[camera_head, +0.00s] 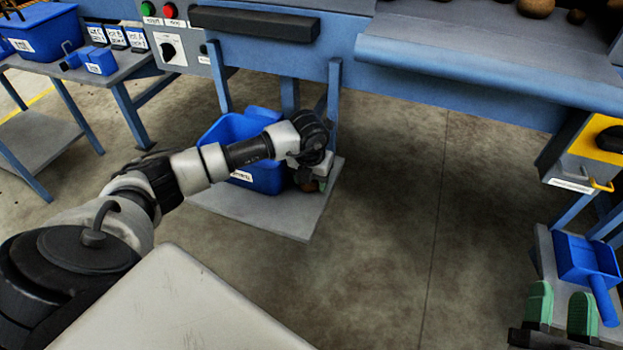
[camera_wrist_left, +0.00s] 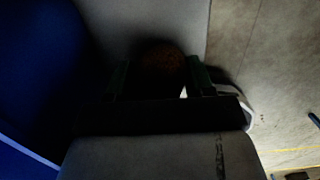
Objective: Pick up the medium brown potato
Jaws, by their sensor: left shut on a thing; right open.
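The brown potato (camera_wrist_left: 162,58) shows as a dark rounded shape in the left wrist view, between the two green fingers of my left gripper (camera_wrist_left: 157,78). The gripper is shut on it. The view is dim, so its outline is hard to make out. In the head view my left gripper (camera_head: 314,180) is low beside the blue bin, over the grey lower shelf (camera_head: 262,216). My arm and wrist largely hide the potato there. My right gripper (camera_head: 560,310) is at the lower right of the head view, with its green fingers apart and nothing between them.
The blue bin (camera_head: 215,134) stands on the lower shelf, left of my left gripper. Blue frame legs (camera_head: 333,100) rise close behind. More potatoes (camera_head: 536,8) lie on the grader above. A blue scoop (camera_head: 585,258) lies near my right gripper. The middle floor is clear.

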